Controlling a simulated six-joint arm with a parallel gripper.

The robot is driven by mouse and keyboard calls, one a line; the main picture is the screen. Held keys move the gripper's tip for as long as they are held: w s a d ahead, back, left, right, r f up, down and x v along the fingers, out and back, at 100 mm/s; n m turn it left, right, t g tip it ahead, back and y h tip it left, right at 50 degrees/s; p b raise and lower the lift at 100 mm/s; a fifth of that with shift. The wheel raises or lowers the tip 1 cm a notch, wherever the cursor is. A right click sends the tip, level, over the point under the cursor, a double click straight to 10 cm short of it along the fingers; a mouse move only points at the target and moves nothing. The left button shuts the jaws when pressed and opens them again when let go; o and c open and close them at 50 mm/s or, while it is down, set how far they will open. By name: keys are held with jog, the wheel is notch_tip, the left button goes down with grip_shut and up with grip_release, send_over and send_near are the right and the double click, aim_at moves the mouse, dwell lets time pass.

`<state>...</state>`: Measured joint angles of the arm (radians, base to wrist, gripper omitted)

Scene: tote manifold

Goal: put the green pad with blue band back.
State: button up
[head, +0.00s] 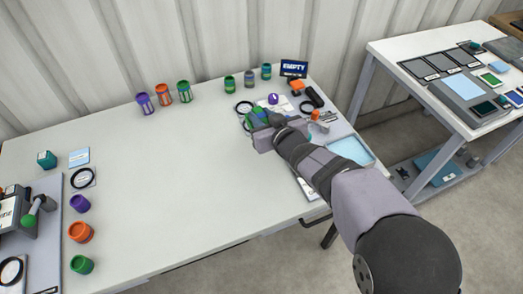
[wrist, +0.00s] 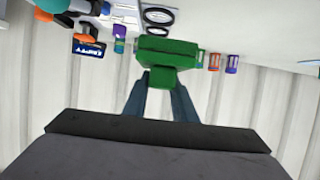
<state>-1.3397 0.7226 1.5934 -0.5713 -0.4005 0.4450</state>
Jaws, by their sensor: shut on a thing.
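My gripper (wrist: 160,98) is shut on a green block-like thing, which I take to be the green pad (wrist: 168,48); its two fingers grip a smaller green tab on the near side. No blue band shows clearly on it in the wrist view. In the head view the pad (head: 256,117) shows as green with some blue by the gripper's end, over the right end of the white table, partly hidden by my gripper. I cannot tell whether it touches anything below.
A black ring (head: 244,107), a purple piece (head: 273,98) and an EMPTY sign (head: 294,68) stand close by. Several banded canisters line the table's back. A light blue tray (head: 351,150) lies right of my arm. The white table's middle (head: 190,160) is clear.

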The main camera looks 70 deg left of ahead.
jog(key=shift+f+p, duration=0.45)
jog(key=shift+f, duration=4.5)
jog(key=shift+f, duration=0.2)
jog(key=o, duration=1)
jog(key=shift+r, duration=0.2)
jog(key=shift+d, duration=0.1)
jog(key=shift+d+r, duration=0.15)
jog(key=shift+d, duration=0.05)
jog(key=b+v, duration=0.1)
jog(key=v, duration=1)
jog(key=shift+d+b, duration=0.2)
jog(key=shift+b, duration=0.15)
